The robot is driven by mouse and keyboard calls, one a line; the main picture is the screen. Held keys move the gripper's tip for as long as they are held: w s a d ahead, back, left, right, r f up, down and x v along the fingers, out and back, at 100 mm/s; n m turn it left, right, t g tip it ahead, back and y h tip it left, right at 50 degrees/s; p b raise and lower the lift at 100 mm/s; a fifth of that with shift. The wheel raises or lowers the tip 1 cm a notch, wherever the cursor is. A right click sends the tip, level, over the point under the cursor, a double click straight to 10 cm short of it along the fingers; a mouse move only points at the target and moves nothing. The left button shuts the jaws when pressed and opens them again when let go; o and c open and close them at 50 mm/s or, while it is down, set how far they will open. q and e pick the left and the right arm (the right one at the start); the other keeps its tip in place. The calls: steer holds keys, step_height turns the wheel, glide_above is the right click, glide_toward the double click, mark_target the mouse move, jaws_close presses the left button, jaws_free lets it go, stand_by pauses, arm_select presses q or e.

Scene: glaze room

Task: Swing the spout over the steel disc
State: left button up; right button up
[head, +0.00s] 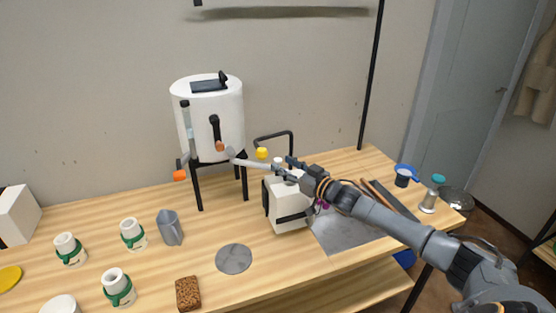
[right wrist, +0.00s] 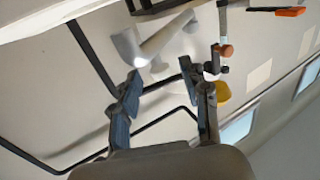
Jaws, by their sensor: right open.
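The spout (head: 251,162) is a pale grey tube with a rounded tip, reaching left from above a white boxy unit (head: 290,205) toward the white tank. It also shows in the right wrist view (right wrist: 162,38), just beyond the fingertips. The steel disc (head: 233,259) lies flat on the table, in front and to the left of the unit; the spout tip is behind it. My right gripper (head: 284,169) is open beside the spout, above the unit; the wrist view shows its two fingers apart (right wrist: 160,73), with nothing clearly held. Contact cannot be told. My left gripper is out of view.
A white tank (head: 208,105) on black legs stands behind the spout. A black bent pipe (head: 273,136) rises near the unit. Cups (head: 133,235), a grey jug (head: 170,228) and a brown sponge-like block (head: 188,294) stand around the disc's left. A grey mat (head: 345,238) lies right.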

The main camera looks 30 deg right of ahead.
mark_target(278, 159)
steer(key=shift+w+a, duration=0.2)
steer(key=shift+w, duration=0.65)
steer(key=shift+w+a, duration=0.15)
steer(key=shift+w, duration=0.65)
steer(key=shift+c, duration=0.2)
jaws_close()
